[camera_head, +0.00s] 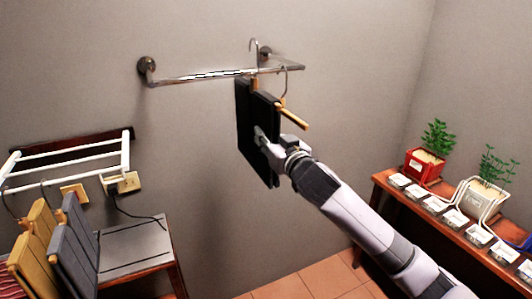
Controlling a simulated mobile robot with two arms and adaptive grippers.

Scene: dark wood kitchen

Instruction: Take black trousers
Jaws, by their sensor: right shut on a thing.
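The black trousers (243,118) hang folded from a wooden hanger (294,119) below the metal wall rail (205,77). The hanger's hook is up at the rail; I cannot tell whether it still bears on it. My right gripper (262,136) is shut on the black trousers at their right side, partly hiding them. My right arm reaches in from the lower right. My left gripper is not in view.
A white rack (70,150) is on the left wall, with yellow trousers (38,243) and grey trousers (75,245) below it. A small table (135,247) stands beside them. A wooden shelf (447,232) on the right holds potted plants (425,163) and several labelled boxes. The tiled floor between is clear.

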